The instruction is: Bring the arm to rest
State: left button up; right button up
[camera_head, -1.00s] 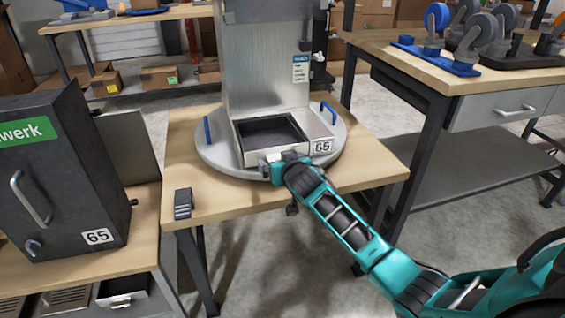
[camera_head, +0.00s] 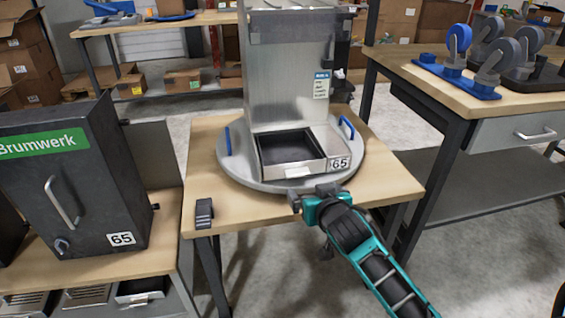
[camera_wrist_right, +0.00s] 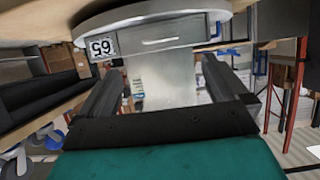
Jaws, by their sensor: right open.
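My right gripper (camera_head: 312,196) is open and empty, just in front of the dispenser's round base at the table's front edge. In the right wrist view its two fingers (camera_wrist_right: 165,95) stand apart with nothing between them. The metal dispenser (camera_head: 290,80) stands on a round grey turntable (camera_head: 235,165) with blue handles. Its open tray (camera_head: 290,168) is dark inside and carries a label 65. The tray front also shows in the right wrist view (camera_wrist_right: 165,36), upside down. My left gripper is not in view.
A small dark block (camera_head: 204,213) lies on the wooden table (camera_head: 225,205) at the left. A black cabinet (camera_head: 85,190) labelled 65 stands on a bench at the left. Another bench (camera_head: 470,98) at the right holds wheels on a blue tray. Grey floor lies between the tables.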

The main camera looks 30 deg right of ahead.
pick_arm(q)
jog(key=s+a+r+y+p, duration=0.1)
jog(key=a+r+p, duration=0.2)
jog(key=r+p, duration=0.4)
jog(key=p, duration=0.4)
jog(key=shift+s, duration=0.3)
pick_arm(e)
jog(key=s+a+f+n+g+y, duration=0.1)
jog(key=s+a+n+y, duration=0.1)
jog(key=s+a, duration=0.4)
jog(key=s+a+f+n+g+y, duration=0.1)
jog(key=s+a+f+n+y, duration=0.1)
jog(key=s+a, duration=0.5)
jog(key=s+n+y, duration=0.1)
jog(key=s, duration=0.5)
